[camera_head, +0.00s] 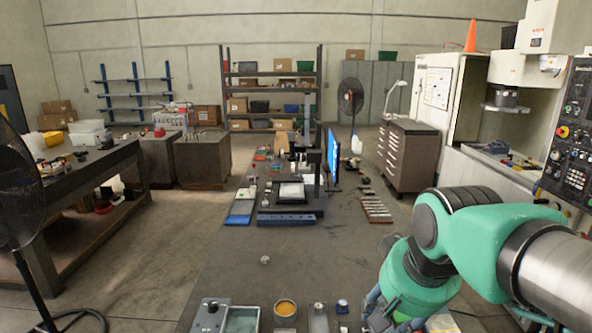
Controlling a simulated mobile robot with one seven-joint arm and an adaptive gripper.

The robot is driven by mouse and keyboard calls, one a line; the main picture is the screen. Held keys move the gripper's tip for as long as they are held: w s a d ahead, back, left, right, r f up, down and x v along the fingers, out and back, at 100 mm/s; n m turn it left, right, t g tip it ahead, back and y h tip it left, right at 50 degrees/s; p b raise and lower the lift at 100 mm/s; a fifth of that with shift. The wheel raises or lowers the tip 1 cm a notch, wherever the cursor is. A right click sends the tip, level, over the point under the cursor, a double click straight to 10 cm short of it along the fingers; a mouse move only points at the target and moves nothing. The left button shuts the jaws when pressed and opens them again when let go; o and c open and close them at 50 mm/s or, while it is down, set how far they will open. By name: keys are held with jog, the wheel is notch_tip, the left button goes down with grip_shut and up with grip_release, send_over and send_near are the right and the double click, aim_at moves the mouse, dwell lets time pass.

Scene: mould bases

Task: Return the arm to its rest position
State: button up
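My arm (470,243) reaches in from the right edge, with green joint housings and a bare metal link. It bends down over the near right part of the long dark table (270,285). Blue-grey parts at the arm's lower end, by the bottom edge, may belong to my gripper. The fingertips cannot be made out, and neither can anything held between them. The arm hides the table's near right corner.
Along the table's near edge stand a grey box (212,312), an orange-topped round dish (285,308) and small parts. A monitor (333,155) stands farther back. The table's middle is mostly clear. A machine control panel (572,135) is at right, a fan (18,190) at left.

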jog(key=s+d+f, duration=0.2)
jog(key=s+f, duration=0.1)
jog(key=s, duration=0.2)
jog(key=s+d+f+n+t+b, duration=0.1)
jog(key=s+d+f, duration=0.1)
jog(key=s, duration=0.3)
jog(key=shift+s+f, duration=0.25)
jog(key=shift+f, duration=0.3)
